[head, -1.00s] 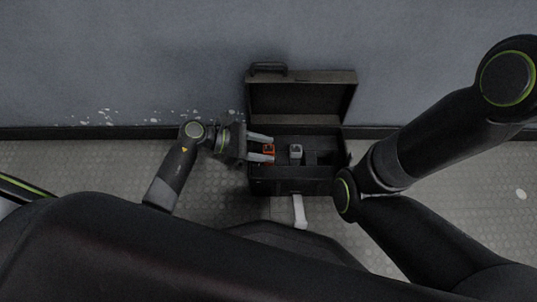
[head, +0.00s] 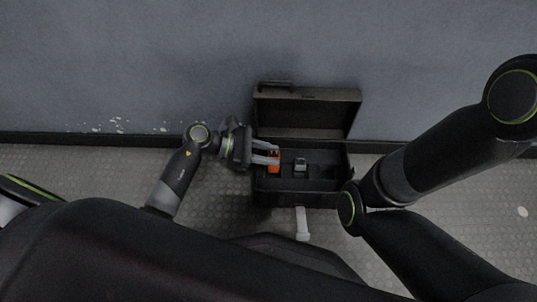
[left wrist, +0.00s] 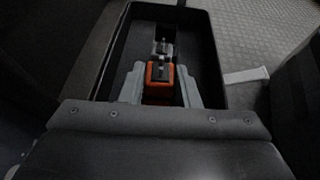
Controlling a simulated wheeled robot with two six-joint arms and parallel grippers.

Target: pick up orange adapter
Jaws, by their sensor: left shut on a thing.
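The orange adapter (head: 273,161) is at the left end of the open dark case (head: 325,199). My left gripper (head: 272,159) reaches in from the left, and its two pale fingers are shut on the adapter. In the left wrist view the adapter (left wrist: 159,84) sits between the fingers, with a dark part on its top. I cannot tell whether it touches the case floor. My right gripper does not show; only my right arm is visible at the right.
A grey adapter (head: 300,165) stands in the case to the right of the orange one. The raised lid (head: 308,113) leans at the back, near the wall (head: 180,60). A pale strip (head: 302,222) sticks out in front of the case. Bare floor (head: 60,165) lies to the left.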

